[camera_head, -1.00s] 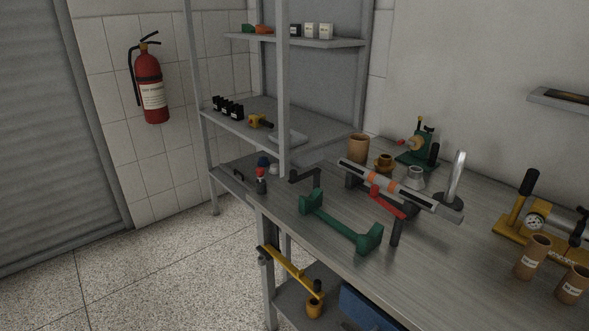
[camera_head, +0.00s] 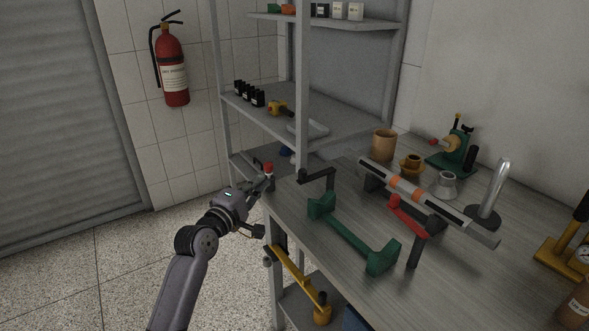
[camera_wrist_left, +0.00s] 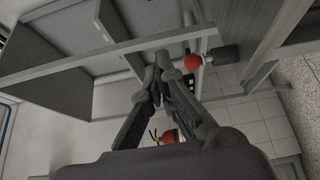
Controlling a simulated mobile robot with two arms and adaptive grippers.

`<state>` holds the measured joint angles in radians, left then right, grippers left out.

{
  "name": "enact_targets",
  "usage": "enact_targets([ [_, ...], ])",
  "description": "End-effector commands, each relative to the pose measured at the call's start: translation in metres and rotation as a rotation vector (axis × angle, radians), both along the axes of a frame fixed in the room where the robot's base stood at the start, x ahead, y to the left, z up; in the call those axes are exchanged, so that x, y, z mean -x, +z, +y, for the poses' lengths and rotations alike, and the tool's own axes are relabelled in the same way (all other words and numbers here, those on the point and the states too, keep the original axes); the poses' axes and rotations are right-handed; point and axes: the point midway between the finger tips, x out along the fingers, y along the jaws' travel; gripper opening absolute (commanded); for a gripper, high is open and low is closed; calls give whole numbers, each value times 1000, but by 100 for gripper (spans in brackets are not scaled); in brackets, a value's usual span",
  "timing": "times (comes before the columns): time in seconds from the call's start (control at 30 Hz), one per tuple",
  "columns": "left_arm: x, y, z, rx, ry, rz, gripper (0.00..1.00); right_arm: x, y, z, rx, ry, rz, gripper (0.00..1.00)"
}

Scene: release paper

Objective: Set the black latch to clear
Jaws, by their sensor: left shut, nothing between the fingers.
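My left gripper (camera_head: 266,182) is shut and empty at the bench's left corner, beside a red-topped dark post (camera_head: 268,168). In the left wrist view its fingertips (camera_wrist_left: 156,76) are together, just left of the red ball-shaped top (camera_wrist_left: 193,62) and its dark cylinder (camera_wrist_left: 222,54). A small black upright piece (camera_head: 257,162), possibly the black latch, stands just behind the gripper and is partly hidden. A black bent bar (camera_head: 318,178) stands on the bench right of the gripper. I cannot tell for sure which black part is the latch. My right gripper is out of view.
A green bracket (camera_head: 350,240) and a grey tube with a red lever (camera_head: 405,214) occupy the bench (camera_head: 310,200). A shelf post (camera_head: 302,90) rises behind my gripper. The floor at left is clear.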

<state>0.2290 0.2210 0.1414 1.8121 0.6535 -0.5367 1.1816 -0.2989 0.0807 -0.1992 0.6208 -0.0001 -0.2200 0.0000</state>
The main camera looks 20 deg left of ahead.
Motion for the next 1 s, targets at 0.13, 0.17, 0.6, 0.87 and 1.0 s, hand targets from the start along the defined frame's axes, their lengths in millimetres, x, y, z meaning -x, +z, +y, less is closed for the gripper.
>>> enact_targets([
  [0.13,0,0,0,0,0,1,0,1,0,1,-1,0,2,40],
  [0.17,0,0,0,0,0,1,0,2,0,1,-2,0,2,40],
  [0.6,-43,0,-5,-1,1,1,0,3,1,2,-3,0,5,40],
  [0.87,-91,-1,-12,-3,1,2,0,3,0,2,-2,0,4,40],
  [1.0,-94,1,-26,2,-2,3,0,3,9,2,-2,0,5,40],
])
